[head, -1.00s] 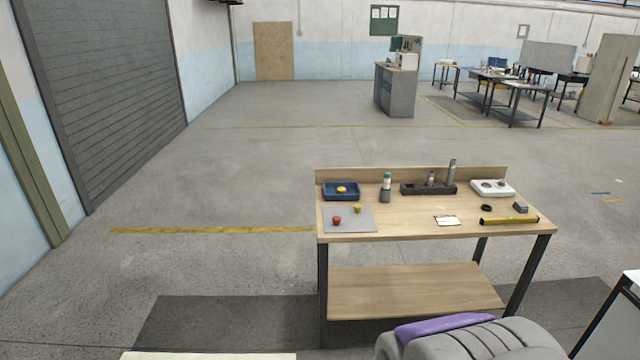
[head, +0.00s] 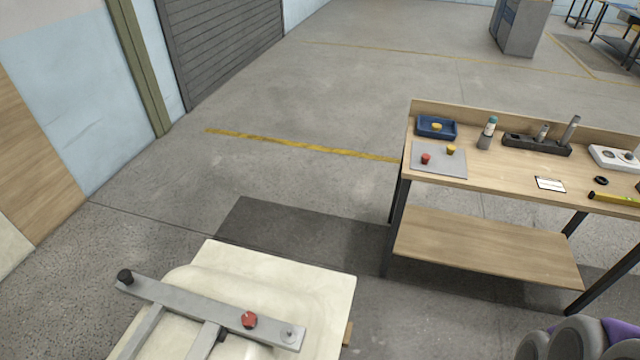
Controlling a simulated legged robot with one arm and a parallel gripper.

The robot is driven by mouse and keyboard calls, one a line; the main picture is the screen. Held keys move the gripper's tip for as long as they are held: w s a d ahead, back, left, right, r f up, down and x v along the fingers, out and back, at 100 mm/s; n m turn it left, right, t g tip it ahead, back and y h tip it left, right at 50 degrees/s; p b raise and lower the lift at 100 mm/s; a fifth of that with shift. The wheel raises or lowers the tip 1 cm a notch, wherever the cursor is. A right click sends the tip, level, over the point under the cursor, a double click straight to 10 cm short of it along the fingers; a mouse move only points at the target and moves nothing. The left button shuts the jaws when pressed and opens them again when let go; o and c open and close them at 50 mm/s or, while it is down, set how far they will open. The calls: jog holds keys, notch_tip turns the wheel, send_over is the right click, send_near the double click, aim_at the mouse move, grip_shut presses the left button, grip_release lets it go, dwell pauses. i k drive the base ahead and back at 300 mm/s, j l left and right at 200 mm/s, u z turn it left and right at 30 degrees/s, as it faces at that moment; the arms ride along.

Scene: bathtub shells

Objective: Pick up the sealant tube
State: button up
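The workbench (head: 470,174) stands at the right in the head view. A small upright tube with a teal top (head: 490,127) stands in a dark holder (head: 484,142) near its back edge. It may be the sealant tube, but it is too small to be sure. A dark rack (head: 520,143) to its right holds a short upright item (head: 542,131) and a taller, leaning grey item (head: 571,130). My gripper is not in view.
A blue tray (head: 422,134) and a grey mat (head: 437,168) with red and yellow knobs are on the bench's left. A white box (head: 606,155) and yellow level (head: 612,198) are right. A cream tub shell (head: 325,285) with a grey frame stands lower left.

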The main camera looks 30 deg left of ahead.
aim_at(492, 121)
jog(key=u, duration=4.2)
jog(key=z, duration=4.2)
jog(key=i+l, duration=0.3)
jog(key=i, duration=0.2)
jog(key=i+l, duration=0.3)
jog(key=i, duration=0.2)
jog(key=i+l, duration=0.3)
jog(key=i, duration=0.2)
jog(key=l+z, duration=0.05)
